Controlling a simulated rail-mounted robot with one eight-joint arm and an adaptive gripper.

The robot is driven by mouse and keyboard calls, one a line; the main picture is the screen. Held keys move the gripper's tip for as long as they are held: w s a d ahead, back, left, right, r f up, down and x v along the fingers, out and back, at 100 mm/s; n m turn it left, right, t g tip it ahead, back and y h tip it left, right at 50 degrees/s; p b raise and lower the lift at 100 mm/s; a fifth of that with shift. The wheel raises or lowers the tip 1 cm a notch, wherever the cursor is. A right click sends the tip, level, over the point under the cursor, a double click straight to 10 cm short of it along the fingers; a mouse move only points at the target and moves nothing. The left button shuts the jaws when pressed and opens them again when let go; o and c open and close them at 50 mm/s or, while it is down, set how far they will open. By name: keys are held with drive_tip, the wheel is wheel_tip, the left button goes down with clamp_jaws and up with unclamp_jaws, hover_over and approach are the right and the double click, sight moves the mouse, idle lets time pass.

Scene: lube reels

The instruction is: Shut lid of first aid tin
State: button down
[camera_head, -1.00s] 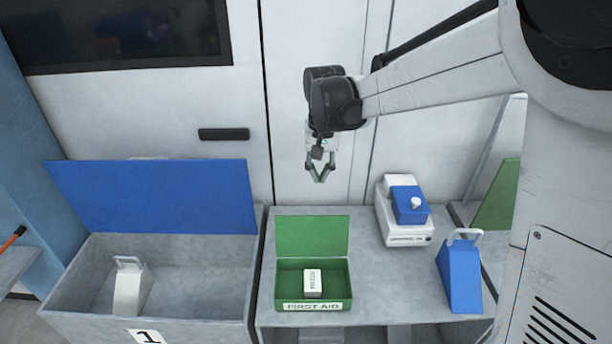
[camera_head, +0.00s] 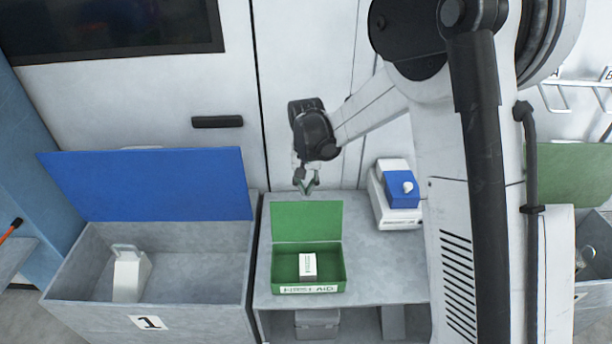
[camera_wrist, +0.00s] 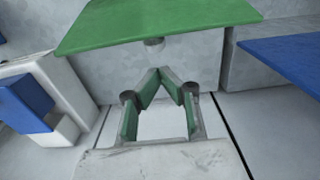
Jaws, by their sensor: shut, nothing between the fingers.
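The green first aid tin (camera_head: 309,287) stands on the grey bench with its lid (camera_head: 307,221) raised upright at the back. A small white box (camera_head: 307,266) lies inside it. My gripper (camera_head: 306,192) is shut and empty, just behind and above the raised lid, near the wall. In the wrist view my gripper (camera_wrist: 166,74) shows its fingertips together, and the green lid (camera_wrist: 155,25) spans the top of the picture beyond them. Whether the fingers touch the lid cannot be told. The tin's body is hidden in the wrist view.
A grey bin marked 1 (camera_head: 150,322) with a raised blue lid (camera_head: 150,184) stands left of the tin. A white device with a blue block (camera_head: 402,189) is to the right on the bench (camera_head: 377,270). My arm hides the bench's right end.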

drive_tip(key=shift+s+a+r+p, duration=0.1)
drive_tip(key=shift+s+r+p, duration=0.2)
drive_tip(key=shift+s, duration=0.65)
drive_tip(key=shift+s+r+p, duration=0.25)
drive_tip(key=shift+s, duration=0.7)
drive_tip(key=shift+s, duration=0.1)
